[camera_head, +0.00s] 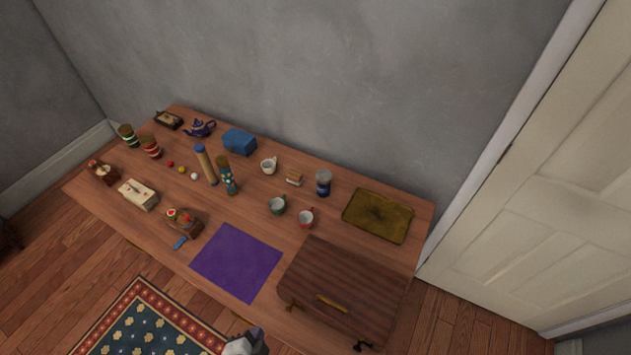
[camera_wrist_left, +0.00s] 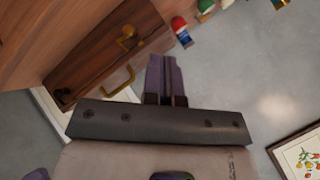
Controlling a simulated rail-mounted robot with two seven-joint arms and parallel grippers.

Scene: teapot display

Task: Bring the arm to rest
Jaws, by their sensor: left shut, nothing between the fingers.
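My left gripper (camera_head: 246,342) shows only in part at the bottom edge of the head view, over the floor in front of the table's front edge. In the left wrist view its fingers (camera_wrist_left: 164,78) are together, with nothing between them. They are apart from the things seen behind them. My right gripper is not in view.
A patterned rug (camera_head: 145,325) lies in front.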

